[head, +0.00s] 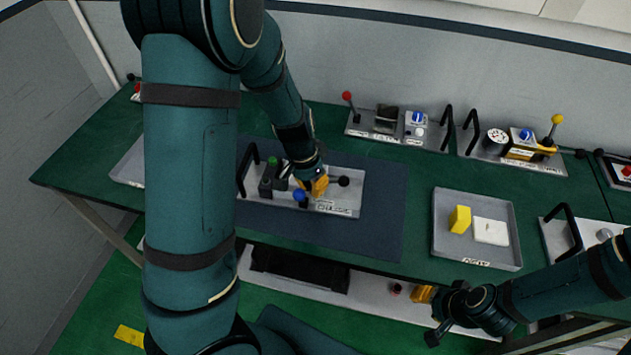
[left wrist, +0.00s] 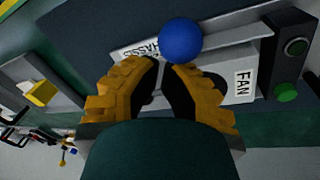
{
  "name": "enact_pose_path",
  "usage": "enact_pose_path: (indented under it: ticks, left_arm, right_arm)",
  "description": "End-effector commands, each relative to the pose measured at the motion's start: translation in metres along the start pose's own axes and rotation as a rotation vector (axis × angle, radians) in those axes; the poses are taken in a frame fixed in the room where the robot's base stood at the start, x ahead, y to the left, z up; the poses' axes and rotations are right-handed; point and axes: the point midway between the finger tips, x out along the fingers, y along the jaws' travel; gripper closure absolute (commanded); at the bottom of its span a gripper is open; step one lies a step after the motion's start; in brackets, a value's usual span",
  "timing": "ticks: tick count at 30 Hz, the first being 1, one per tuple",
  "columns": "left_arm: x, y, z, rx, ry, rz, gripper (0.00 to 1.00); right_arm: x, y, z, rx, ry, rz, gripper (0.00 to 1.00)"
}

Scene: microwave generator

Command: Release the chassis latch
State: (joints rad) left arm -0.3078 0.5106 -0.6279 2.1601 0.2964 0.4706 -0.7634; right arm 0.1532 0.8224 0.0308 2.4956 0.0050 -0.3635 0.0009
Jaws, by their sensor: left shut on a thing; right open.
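The chassis unit (head: 335,207) is a pale panel on the dark mat. It carries a blue ball knob (head: 299,194), a green knob (head: 272,160) and a black knob (head: 344,181). My left gripper (head: 318,187) is low over the panel, beside the blue knob. In the left wrist view its yellow fingers (left wrist: 164,75) are closed in just below the blue ball (left wrist: 180,40), apparently on its lever; the gripped part is mostly hidden. Labels reading CHASSIS and FAN show beside the fingers. My right gripper (head: 424,294) is open, low in front of the bench, away from the unit.
A grey tray (head: 446,238) with a yellow block (head: 460,219) and a white piece (head: 490,231) lies right of the mat (head: 385,220). Panels with levers (head: 348,97) and knobs line the back of the green bench (head: 400,170). Mat right of the unit is clear.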

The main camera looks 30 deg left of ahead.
Motion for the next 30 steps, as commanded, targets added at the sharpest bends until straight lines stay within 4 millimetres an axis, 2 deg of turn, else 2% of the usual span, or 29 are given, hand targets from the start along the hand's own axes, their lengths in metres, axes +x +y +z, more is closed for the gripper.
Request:
enact_pose_path:
  ticks: [6,13,30]
  left_arm:
    - [0.000,0.000,0.001,0.000,0.000,0.000,1.00]
    - [-0.001,0.003,0.014,-0.001,0.000,0.000,1.00]
    - [-0.002,-0.002,0.006,0.000,0.000,-0.001,1.00]
  right_arm:
    - [0.000,0.000,0.000,0.000,0.000,0.000,0.53]
    - [0.001,0.000,0.000,0.000,0.000,0.000,0.53]
    - [0.001,0.000,0.000,0.000,0.000,0.000,0.53]
